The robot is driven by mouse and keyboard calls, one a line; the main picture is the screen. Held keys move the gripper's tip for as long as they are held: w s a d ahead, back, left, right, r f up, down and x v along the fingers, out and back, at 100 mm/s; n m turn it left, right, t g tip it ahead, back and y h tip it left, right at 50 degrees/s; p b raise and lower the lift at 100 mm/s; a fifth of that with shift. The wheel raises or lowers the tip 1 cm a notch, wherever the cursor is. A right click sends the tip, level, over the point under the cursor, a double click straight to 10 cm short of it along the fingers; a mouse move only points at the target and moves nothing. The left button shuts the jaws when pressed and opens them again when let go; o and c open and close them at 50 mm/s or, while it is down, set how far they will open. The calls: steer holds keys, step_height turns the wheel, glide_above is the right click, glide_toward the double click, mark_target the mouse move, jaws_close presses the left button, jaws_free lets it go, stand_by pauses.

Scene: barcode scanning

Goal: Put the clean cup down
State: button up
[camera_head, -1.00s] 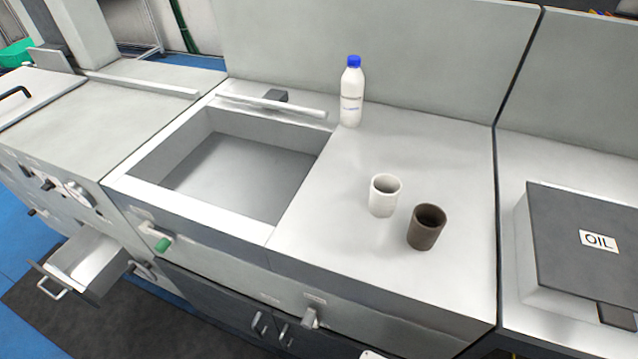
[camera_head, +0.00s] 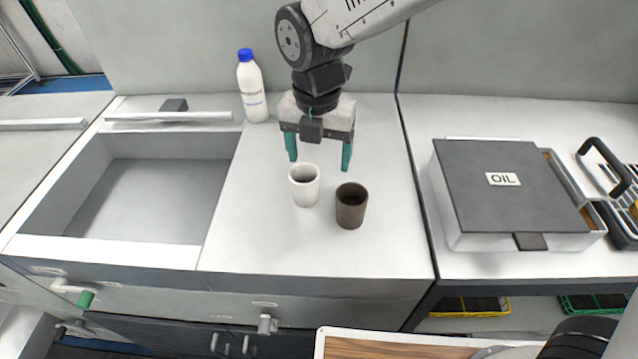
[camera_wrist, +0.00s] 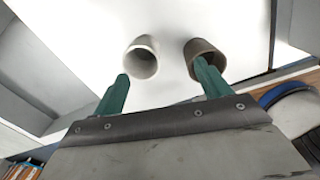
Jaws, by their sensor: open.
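A white cup (camera_head: 304,186) stands upright on the counter (camera_head: 260,235), right of the sink. A dark brown cup (camera_head: 350,207) stands upright just to its right, a small gap between them. My gripper (camera_head: 319,160) has green fingers, spread open and empty, above and behind the two cups in the head view. In the wrist view, the white cup (camera_wrist: 141,60) shows near the left fingertip and the brown cup (camera_wrist: 203,53) is partly hidden behind the right finger. I cannot tell whether the fingers touch either cup.
A white bottle with a blue cap (camera_head: 252,88) stands at the back, left of my gripper. The open sink (camera_head: 160,190) lies to the left. A box marked OIL (camera_head: 505,200) stands on the right counter. The front of the middle counter is clear.

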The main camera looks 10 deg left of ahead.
mark_target(305, 185)
steer(key=a+f+n, duration=0.1)
steer(key=f, duration=0.2)
steer(key=a+f, duration=0.1)
steer(key=f, duration=0.2)
steer(key=a+f+n, duration=0.1)
steer(key=f, duration=0.2)
steer(key=shift+w+f+n, duration=0.3)
steer(key=c, duration=1.1)
steer(key=shift+r, duration=0.15)
